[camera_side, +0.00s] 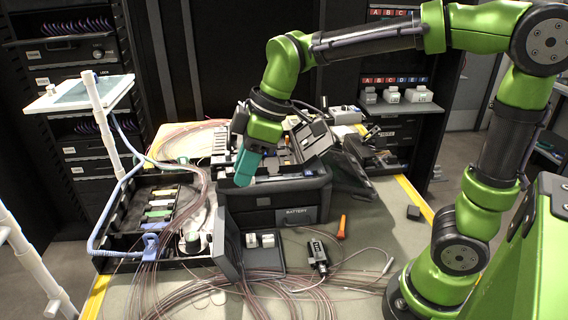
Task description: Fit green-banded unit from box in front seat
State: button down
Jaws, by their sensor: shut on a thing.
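My gripper (243,167) points down, with its teal fingers shut on a small unit over the front left part of the black splicing machine (263,199) marked BATTERY. The fingers hide the unit, and I cannot make out its band. The front seat is also hidden behind the gripper, so I cannot tell whether the unit touches it. An open black box (120,243) stands to the left, with several coloured-banded pieces in its slots. A green-marked piece (158,214) lies among them.
A small black tray with white blocks (260,240) lies in front of the machine. A black tool (317,256) and an orange-handled one (342,227) lie to its right. Loose fibre loops cover the table's front. A raised screen (355,163) stands right of the machine.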

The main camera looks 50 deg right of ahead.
notch_tip(320, 180, up, 4)
jog(key=shift+f, duration=0.1)
jog(key=w+d, duration=0.5)
jog(key=d, duration=0.7)
jog(key=w+d, duration=0.6)
jog(key=d, duration=0.6)
jog(key=shift+s+d+f, duration=0.15)
jog(key=shift+f, duration=3)
jog(key=shift+s+d+f, duration=0.1)
jog(key=shift+d+f, duration=0.05)
jog(key=shift+f, duration=3)
jog(key=c, duration=0.8)
grip_release()
jog(key=shift+d+f, duration=0.1)
